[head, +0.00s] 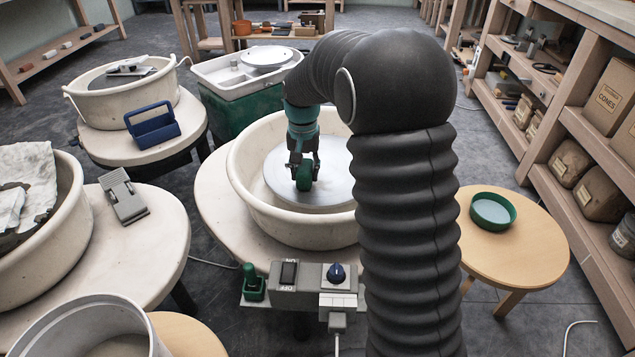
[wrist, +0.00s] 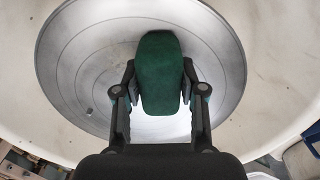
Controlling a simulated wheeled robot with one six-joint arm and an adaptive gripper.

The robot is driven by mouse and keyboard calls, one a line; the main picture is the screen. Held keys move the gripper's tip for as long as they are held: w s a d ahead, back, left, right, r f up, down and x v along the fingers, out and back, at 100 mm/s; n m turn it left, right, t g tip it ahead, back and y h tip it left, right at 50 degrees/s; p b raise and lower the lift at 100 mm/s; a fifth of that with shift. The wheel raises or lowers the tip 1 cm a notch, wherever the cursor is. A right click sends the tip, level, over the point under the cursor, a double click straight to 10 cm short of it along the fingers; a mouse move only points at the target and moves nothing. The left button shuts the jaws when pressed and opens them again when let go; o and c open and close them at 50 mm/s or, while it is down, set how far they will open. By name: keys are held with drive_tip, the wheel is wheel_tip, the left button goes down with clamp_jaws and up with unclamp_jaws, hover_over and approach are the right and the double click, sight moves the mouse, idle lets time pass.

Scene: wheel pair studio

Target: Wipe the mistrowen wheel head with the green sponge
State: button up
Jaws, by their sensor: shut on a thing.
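My gripper (wrist: 160,92) is shut on the green sponge (wrist: 160,75), one finger on each side of it. In the head view my gripper (head: 303,168) points down over the wheel head (head: 335,192), with the green sponge (head: 304,177) at its tip. The wheel head is a grey metal disc with faint rings; it also shows in the wrist view (wrist: 80,75), with a small dark hole at its left. It sits inside a cream splash pan (head: 290,228). I cannot tell whether the sponge touches the disc. My arm hides the pan's right side.
A control box (head: 310,280) with a switch and blue knob sits at the front. A round wooden table (head: 515,245) with a green-rimmed dish (head: 492,210) stands right. Another wheel with a blue caddy (head: 152,125) stands back left. A grey pedal (head: 124,199) lies on the left table.

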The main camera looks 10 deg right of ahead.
sight(323, 185)
drive_tip(key=shift+s+d+f, duration=0.1)
drive_tip(key=shift+s+d, duration=0.15)
drive_tip(key=shift+d, duration=0.45)
drive_tip(key=shift+s+d+f, duration=0.1)
drive_tip(key=shift+s+d, duration=0.2)
drive_tip(key=shift+d, duration=0.45)
drive_tip(key=shift+s+d, duration=0.25)
drive_tip(key=shift+d, duration=0.45)
drive_tip(key=shift+r, duration=0.1)
drive_tip(key=shift+s+d+r, duration=0.15)
drive_tip(key=shift+d+r, duration=0.05)
drive_tip(key=shift+d, duration=0.6)
drive_tip(key=shift+a, duration=0.1)
